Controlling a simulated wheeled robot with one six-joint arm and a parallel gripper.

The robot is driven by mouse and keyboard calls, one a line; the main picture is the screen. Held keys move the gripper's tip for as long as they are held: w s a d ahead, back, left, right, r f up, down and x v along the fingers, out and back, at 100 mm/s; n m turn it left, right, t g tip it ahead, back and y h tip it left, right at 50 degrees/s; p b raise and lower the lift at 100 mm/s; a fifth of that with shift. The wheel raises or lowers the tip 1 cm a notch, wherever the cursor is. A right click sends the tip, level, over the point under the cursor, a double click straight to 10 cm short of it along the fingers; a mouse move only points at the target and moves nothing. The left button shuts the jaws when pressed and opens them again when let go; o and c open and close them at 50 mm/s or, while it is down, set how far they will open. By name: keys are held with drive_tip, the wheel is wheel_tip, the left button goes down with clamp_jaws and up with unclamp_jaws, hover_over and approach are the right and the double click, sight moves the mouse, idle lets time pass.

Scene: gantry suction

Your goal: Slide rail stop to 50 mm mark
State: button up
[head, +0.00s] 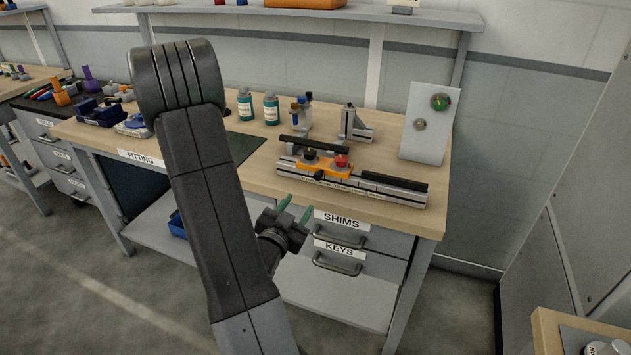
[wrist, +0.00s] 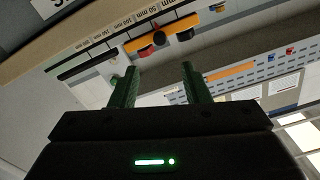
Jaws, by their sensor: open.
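A long grey rail (head: 398,192) with black strips lies along the front of the wooden bench.
Drawers labelled SHIMS and KEYS (head: 340,244) are below the rail. Behind it stand teal bottles (head: 271,108), a small metal fixture (head: 354,124) and a grey panel with a green gauge (head: 428,125). A dark mat (head: 240,149) lies left of the rail.

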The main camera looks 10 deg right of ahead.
sight(317, 178)
drive_tip(key=p+x, duration=0.2)
drive_tip(key=x, duration=1)
drive_tip(key=shift+w+d+p, duration=0.15)
drive_tip(key=shift+p, duration=0.25)
drive_tip(key=shift+c, duration=0.4)
clamp_jaws()
